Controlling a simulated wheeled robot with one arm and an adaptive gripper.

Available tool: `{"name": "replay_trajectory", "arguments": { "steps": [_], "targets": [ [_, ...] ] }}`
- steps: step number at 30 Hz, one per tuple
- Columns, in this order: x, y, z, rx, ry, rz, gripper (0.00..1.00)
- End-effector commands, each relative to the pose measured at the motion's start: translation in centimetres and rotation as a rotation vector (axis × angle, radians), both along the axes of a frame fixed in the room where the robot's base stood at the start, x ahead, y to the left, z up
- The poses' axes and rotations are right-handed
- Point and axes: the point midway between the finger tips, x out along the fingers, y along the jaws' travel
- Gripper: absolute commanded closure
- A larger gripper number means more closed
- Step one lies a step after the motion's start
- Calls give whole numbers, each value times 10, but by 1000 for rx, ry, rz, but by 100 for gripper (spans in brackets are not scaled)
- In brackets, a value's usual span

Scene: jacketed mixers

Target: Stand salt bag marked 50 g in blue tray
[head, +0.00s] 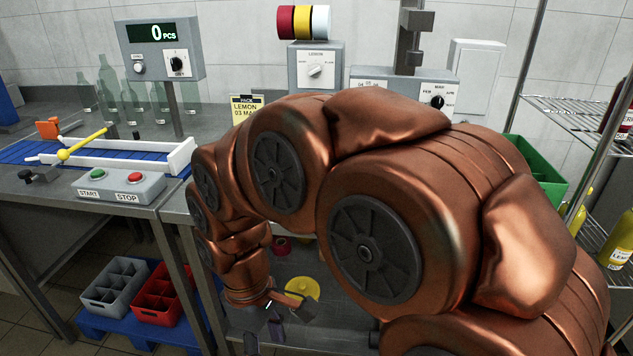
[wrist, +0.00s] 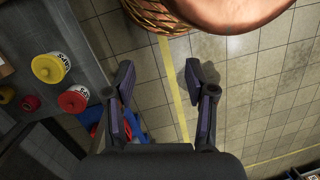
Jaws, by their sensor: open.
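My gripper (head: 264,338) hangs low at the end of my bent arm in the head view, in front of the bench's lower shelf. In the wrist view my gripper (wrist: 160,72) has its two dark fingers spread apart, with only tiled floor and a yellow floor line showing between them. It is open and empty. I cannot make out a salt bag marked 50 g in either view. I cannot identify a blue tray; my arm covers much of the bench in the head view.
A yellow-lidded tub (wrist: 48,68) and a red-lidded tub (wrist: 73,99) stand on a grey shelf left of my gripper. Grey (head: 117,285) and red crates (head: 160,296) sit on a blue pallet (head: 135,328). A green bin (head: 540,172) and wire rack are at right.

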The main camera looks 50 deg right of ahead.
Motion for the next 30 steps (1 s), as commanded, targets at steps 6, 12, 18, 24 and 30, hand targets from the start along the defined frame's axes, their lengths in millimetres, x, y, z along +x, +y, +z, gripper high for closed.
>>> {"name": "replay_trajectory", "arguments": {
  "steps": [6,12,18,24,30],
  "targets": [
    [57,-57,79,72,-84,322,45],
    [93,-124,131,100,-150,611,45],
    [108,-192,166,98,-189,841,45],
    [111,-231,181,87,-204,963,45],
    [111,-240,174,85,-205,995,45]
  ]
}}
